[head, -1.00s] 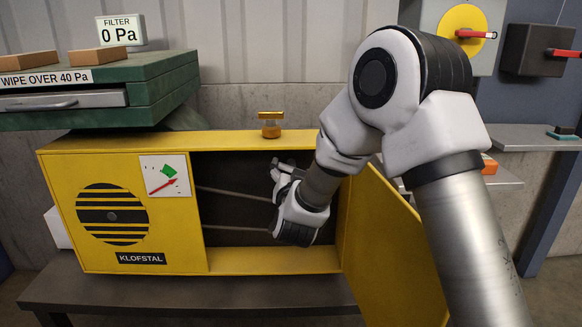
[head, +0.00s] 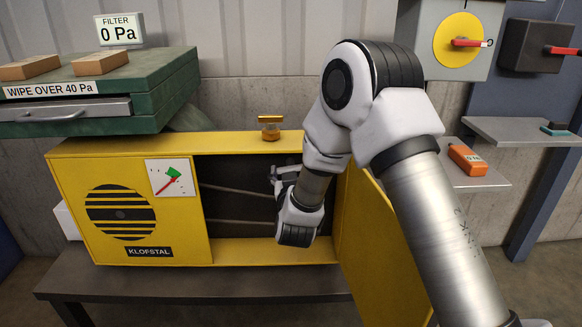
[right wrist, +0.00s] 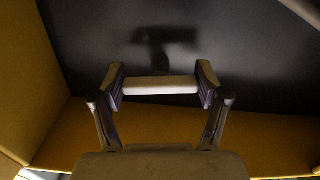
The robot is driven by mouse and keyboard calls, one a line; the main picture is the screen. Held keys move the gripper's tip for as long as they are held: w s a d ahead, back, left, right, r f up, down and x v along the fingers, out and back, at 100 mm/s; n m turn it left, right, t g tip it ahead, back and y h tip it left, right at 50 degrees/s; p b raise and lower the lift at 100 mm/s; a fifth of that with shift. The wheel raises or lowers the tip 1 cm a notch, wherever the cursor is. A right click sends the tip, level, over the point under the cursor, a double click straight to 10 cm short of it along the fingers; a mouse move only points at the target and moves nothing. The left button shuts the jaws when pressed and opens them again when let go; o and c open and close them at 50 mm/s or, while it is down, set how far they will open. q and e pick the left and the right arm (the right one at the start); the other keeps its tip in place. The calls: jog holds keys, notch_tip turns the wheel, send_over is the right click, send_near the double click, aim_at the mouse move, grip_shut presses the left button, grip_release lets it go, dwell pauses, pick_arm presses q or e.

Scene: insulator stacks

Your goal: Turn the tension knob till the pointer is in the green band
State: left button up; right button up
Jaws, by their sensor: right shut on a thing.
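The yellow KLOFSTAL box (head: 80,165) stands on a bench with its right side open. On its front a white gauge (head: 157,186) has a red pointer (head: 167,186) slanting up to the right and a green band (head: 173,172). The pointer's tip meets the band's lower right part; whether it is fully inside is hard to tell. My right gripper (head: 279,177) reaches into the opening. In the right wrist view it (right wrist: 161,86) is shut on the pale crossbar of the tension knob (right wrist: 158,85), whose stem meets the dark back wall. My left gripper is not seen.
The open yellow door (head: 375,255) hangs beside my right arm. A brass T-shaped fitting (head: 270,128) stands on the box top. Two thin rods (head: 240,193) cross the dark interior. A green filter unit (head: 165,92) is at left, an orange device (head: 467,160) on the right shelf.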

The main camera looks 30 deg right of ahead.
dwell(0.3)
jog(key=o, duration=1.2)
jog(key=shift+c, duration=0.2)
jog(key=v, duration=1.2)
